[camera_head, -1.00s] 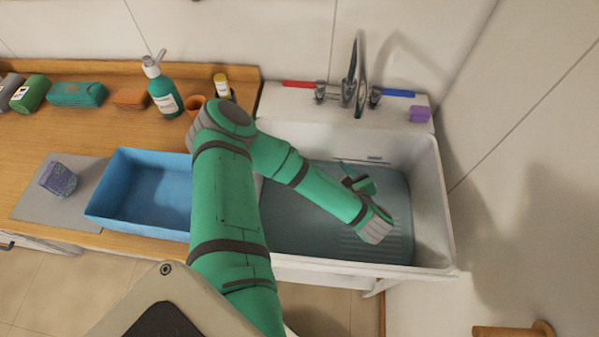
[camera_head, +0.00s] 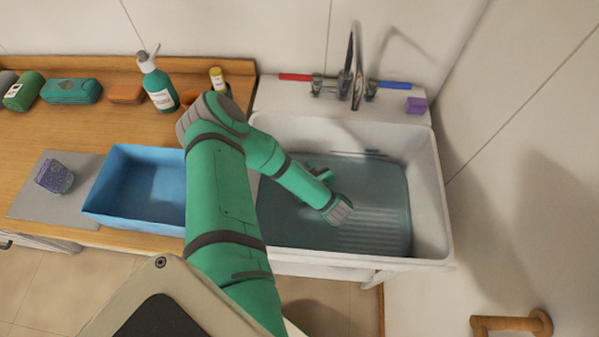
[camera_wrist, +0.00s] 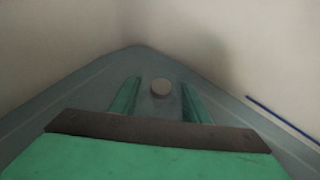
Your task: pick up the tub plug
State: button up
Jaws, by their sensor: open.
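The tub plug (camera_wrist: 161,88) is a small round pale grey disc in the wrist view. It lies near a corner of the sink bottom and shows between the two green fingers of my gripper (camera_wrist: 160,100). The fingers are apart, with nothing held between them. Whether they reach down beside the plug or are still above it, I cannot tell. In the head view my gripper (camera_head: 318,173) is inside the white sink (camera_head: 433,205), over its grey-blue bottom. The plug cannot be made out there.
Sink walls rise around my gripper. A metal faucet (camera_head: 357,75) stands behind, with a purple block (camera_head: 416,105) on the rim. To the left are a blue bin (camera_head: 150,218), a teal pump bottle (camera_head: 158,88) and a purple cup-like object (camera_head: 54,177) on a grey mat (camera_head: 30,207).

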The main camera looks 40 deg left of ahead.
jog(key=shift+x, duration=1.15)
grip_shut()
